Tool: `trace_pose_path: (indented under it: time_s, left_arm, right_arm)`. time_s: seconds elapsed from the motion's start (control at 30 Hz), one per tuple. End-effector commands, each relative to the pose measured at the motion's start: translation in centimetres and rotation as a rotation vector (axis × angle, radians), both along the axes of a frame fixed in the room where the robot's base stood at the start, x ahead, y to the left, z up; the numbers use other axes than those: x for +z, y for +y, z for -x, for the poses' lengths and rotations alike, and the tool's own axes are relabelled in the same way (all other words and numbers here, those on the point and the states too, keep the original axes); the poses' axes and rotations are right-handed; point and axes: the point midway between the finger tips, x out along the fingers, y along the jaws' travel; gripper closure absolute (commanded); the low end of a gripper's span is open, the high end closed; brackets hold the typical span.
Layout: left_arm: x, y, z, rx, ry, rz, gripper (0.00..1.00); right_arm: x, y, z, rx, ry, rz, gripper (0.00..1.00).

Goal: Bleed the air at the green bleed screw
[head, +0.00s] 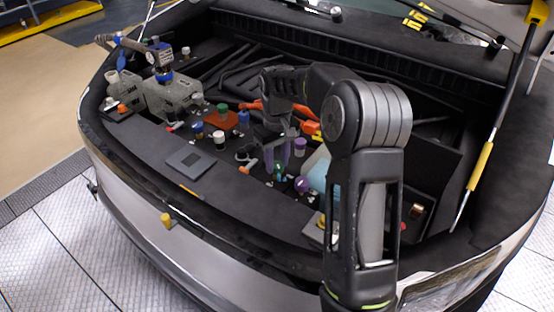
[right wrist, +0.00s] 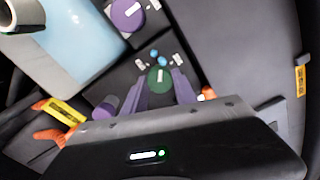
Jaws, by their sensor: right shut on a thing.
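The green bleed screw (head: 280,170) is a small round green knob near the front middle of the bay, partly hidden by my fingers. In the right wrist view the green screw (right wrist: 158,77) sits between the two purple fingertips, with white labels and small blue parts beside it. My right gripper (head: 284,158) reaches down over it and is shut on it; the right gripper also shows in the wrist view (right wrist: 161,88). My left gripper is not in view.
A pale blue tank (head: 317,172) stands close right of the gripper. A purple cap (head: 301,185) and a purple cylinder (head: 300,146) are nearby. Orange connectors (head: 311,128) lie behind. A grey machine (head: 172,97) stands at the left. A flat grey pad (head: 190,160) lies on the front ledge.

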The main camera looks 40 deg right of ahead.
Motion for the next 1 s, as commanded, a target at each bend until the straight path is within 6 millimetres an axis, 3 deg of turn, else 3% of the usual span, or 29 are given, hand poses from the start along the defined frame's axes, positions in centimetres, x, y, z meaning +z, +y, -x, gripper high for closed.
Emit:
trace_pose_path:
  time_s: [0.7,1.0]
  left_arm:
    - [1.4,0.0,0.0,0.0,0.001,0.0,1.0]
    - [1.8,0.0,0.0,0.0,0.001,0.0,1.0]
  right_arm:
    - [0.1,0.0,0.0,-0.672,0.0,0.0,1.0]
    - [0.1,0.0,0.0,-0.88,-0.002,0.0,1.0]
